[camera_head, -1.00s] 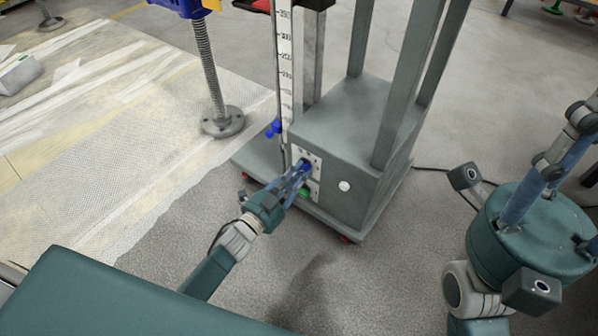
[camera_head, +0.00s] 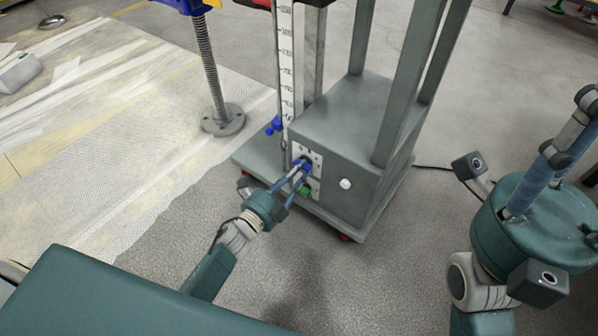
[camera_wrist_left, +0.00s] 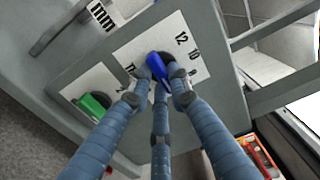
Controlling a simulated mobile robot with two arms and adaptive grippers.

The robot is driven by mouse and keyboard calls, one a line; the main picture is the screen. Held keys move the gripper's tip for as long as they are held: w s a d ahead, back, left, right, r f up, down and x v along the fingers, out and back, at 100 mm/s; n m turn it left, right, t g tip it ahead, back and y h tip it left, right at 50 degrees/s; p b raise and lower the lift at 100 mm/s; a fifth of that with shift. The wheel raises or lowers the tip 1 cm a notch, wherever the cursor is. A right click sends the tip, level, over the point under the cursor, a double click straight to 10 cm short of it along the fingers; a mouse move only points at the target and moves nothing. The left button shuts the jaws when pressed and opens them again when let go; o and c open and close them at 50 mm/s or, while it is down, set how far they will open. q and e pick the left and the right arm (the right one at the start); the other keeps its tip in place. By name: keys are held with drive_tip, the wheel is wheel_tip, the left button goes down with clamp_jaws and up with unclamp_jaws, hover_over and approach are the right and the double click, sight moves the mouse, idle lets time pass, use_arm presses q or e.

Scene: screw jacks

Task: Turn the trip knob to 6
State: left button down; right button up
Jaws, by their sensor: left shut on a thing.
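The trip knob is blue (camera_wrist_left: 157,66) and sits on a white dial plate with black numbers, among which 12 and 10 can be read in the left wrist view. It also shows in the head view (camera_head: 304,163) on the front of the grey box. My left gripper (camera_head: 301,168) reaches it from the front, its blue fingers shut around it; they also show in the left wrist view (camera_wrist_left: 159,82). The fingers hide part of the knob and dial, so its exact setting cannot be read. My right gripper (camera_head: 585,110) is partly in view at the right edge; its fingertips are unclear.
A white round button (camera_head: 345,184) is on the box (camera_head: 325,130). A vertical scale (camera_head: 287,70) with a blue clamp (camera_head: 273,126) stands left of it. A screw jack (camera_head: 222,118) stands further left.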

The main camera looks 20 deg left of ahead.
use_arm(q)
drive_tip(key=shift+f, duration=0.1)
idle(0.4)
drive_tip(key=c, duration=1.6)
unclamp_jaws()
drive_tip(key=v, duration=1.2)
